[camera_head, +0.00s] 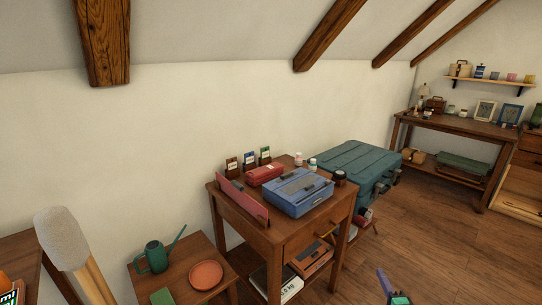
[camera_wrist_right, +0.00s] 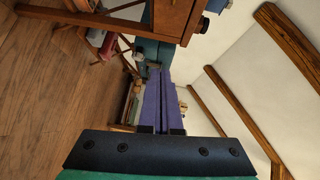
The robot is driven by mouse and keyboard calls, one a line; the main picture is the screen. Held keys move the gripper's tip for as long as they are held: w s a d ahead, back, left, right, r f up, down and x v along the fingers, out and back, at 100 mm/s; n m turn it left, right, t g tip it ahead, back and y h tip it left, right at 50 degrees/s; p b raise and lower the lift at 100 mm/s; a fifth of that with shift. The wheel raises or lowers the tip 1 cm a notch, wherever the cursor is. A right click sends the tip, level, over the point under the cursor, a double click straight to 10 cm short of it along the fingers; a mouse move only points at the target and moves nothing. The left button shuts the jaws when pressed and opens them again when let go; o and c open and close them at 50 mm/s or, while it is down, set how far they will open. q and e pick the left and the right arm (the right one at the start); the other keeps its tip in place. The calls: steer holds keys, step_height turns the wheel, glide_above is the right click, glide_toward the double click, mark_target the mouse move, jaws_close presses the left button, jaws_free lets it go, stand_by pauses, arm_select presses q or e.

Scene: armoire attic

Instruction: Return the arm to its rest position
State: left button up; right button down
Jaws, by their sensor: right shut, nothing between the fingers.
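My right gripper (camera_head: 385,282) shows at the bottom edge of the head view, right of centre, above the wooden floor. Only its purple fingers and a bit of green and dark housing are in view there. In the right wrist view its two purple fingers (camera_wrist_right: 158,98) lie side by side, shut, with nothing between them. The rest of the right arm is out of view. My left gripper is not in view.
A wooden side table (camera_head: 272,238) carries a blue case (camera_head: 299,192) and a red case (camera_head: 264,174). A teal trunk (camera_head: 358,165) stands behind it. A low table at left holds a watering can (camera_head: 155,257). Bare floor (camera_head: 430,225) lies at right.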

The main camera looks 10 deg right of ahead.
steer(key=s+a+f+n+g+y+p, duration=0.25)
steer(key=s+a+f+n+g, duration=0.25)
steer(key=s+f, duration=0.55)
steer(key=s+a+f+n+g+y+p, duration=0.1)
steer(key=s+a+f+n+g+p, duration=0.35)
steer(key=s+f, duration=0.55)
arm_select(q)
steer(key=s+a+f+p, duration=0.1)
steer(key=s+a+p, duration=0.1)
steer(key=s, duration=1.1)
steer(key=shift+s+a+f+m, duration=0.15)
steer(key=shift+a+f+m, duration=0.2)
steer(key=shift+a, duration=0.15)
arm_select(e)
steer(key=s+a+f+n+g, duration=0.2)
steer(key=s+n, duration=0.4)
steer(key=s, duration=0.5)
steer(key=s+a+f+n+g, duration=0.2)
steer(key=s+f+n+g, duration=0.2)
steer(key=s, duration=0.7)
steer(key=shift+s+a+f+n+h, duration=0.2)
steer(key=shift+s+n+h, duration=0.25)
steer(key=shift+n, duration=0.5)
steer(key=shift+d, duration=0.1)
